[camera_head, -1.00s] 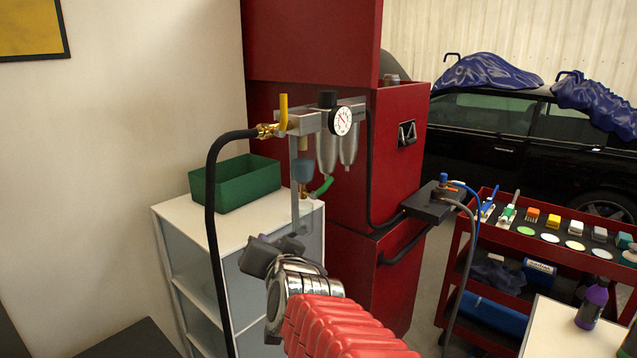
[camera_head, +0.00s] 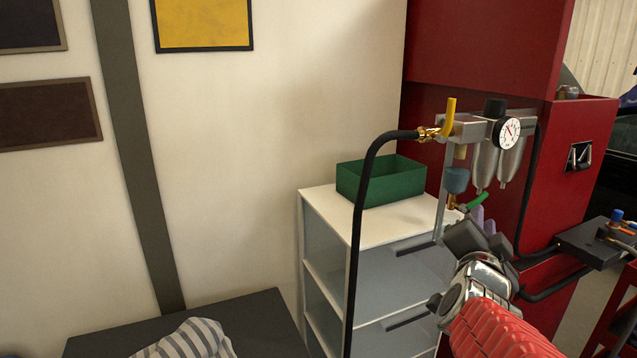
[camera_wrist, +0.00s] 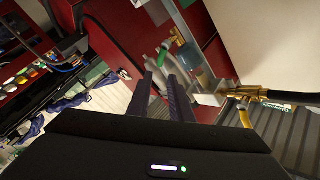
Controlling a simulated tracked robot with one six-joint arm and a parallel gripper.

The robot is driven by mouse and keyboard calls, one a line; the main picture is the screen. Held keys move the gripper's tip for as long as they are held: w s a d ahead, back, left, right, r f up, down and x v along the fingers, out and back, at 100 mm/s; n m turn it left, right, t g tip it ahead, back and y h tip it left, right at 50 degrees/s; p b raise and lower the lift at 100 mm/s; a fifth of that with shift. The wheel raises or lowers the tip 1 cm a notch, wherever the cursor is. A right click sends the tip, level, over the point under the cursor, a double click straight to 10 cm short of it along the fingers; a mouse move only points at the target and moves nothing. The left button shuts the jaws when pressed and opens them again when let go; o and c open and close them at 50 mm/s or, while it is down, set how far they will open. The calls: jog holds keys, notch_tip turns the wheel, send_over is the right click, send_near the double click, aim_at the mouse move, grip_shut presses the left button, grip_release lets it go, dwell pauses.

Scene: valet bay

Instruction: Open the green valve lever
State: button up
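The green valve lever (camera_head: 477,201) juts out to the right, angled slightly upward, from a brass fitting below the blue-grey cup of the air unit. In the wrist view the green lever (camera_wrist: 163,55) shows just beyond the fingertips. My gripper (camera_head: 483,218) is right below and beside the lever in the head view; whether it touches cannot be told. In the wrist view my gripper (camera_wrist: 160,76) has its two dark fingers apart with nothing clearly held between them. A yellow lever (camera_head: 449,117) stands upright above, by the brass hose fitting.
A pressure gauge (camera_head: 507,132) and metal bowls hang beside the lever on the red cabinet (camera_head: 480,50). A black hose (camera_head: 358,230) drops at the left. A green bin (camera_head: 382,183) sits on the white shelf unit (camera_head: 330,208). A dark box (camera_head: 590,243) stands at the right.

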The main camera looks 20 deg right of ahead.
aim_at(483, 198)
jog(key=shift+x, duration=6.6)
jog(key=shift+f, duration=0.1)
grip_shut()
